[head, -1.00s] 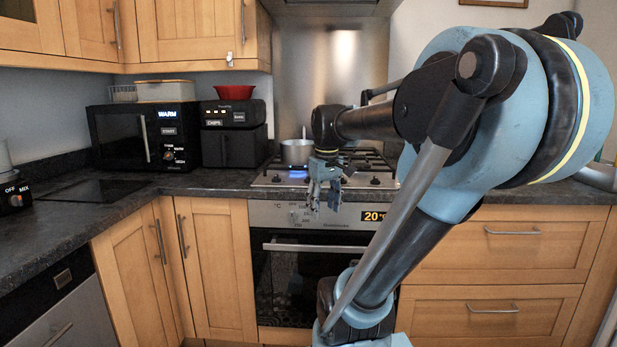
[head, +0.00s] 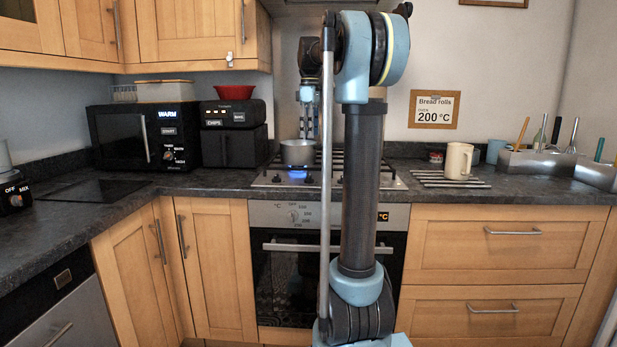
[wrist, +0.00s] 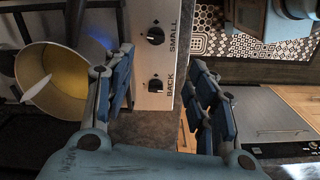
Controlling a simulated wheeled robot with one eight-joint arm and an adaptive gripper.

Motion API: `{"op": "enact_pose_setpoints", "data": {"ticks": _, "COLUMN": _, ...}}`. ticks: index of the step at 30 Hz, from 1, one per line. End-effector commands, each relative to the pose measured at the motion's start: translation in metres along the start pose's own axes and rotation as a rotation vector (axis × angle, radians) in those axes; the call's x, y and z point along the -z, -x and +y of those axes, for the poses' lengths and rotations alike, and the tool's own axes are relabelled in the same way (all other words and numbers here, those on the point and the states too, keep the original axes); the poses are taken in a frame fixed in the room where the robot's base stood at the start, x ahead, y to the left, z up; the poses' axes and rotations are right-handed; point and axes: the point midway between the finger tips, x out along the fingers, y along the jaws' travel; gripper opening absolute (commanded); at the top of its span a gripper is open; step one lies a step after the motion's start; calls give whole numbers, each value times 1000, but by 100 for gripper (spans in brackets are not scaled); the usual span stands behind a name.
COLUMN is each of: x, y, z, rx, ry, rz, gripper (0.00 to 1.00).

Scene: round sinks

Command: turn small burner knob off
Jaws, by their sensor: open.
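The black knob labelled SMALL (wrist: 155,35) is on the pale control strip in the wrist view, at the upper middle. A similar knob labelled BACK (wrist: 155,85) sits below it in that view. Both show in the gap between the fingers of my gripper (wrist: 158,66), apart from them. My gripper is open and empty. In the head view my gripper (head: 309,122) points down near the pot over the hob. A blue flame glow (head: 297,181) shows beneath the pot. The knobs are too small to tell apart in the head view.
A pot (head: 297,152) stands on the hob; its yellowish inside (wrist: 60,88) is left of my fingers in the wrist view. The oven (head: 285,280) is below. A mug (head: 458,161) stands to the right. The air fryer (head: 233,146) stands to the left.

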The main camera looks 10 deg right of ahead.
Motion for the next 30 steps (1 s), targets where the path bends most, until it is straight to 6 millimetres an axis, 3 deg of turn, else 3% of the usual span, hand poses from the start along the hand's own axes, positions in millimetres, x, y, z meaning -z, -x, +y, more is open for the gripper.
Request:
{"op": "enact_pose_setpoints", "data": {"ticks": 5, "x": 5, "y": 3, "z": 10, "rx": 5, "ry": 31, "rz": -2, "gripper": 52}}
{"op": "enact_pose_setpoints", "data": {"ticks": 10, "x": 5, "y": -10, "z": 10, "rx": 5, "ry": 32, "rz": -2, "gripper": 52}}
{"op": "enact_pose_setpoints", "data": {"ticks": 30, "x": 5, "y": -126, "z": 10, "rx": 5, "ry": 31, "rz": -2, "gripper": 52}}
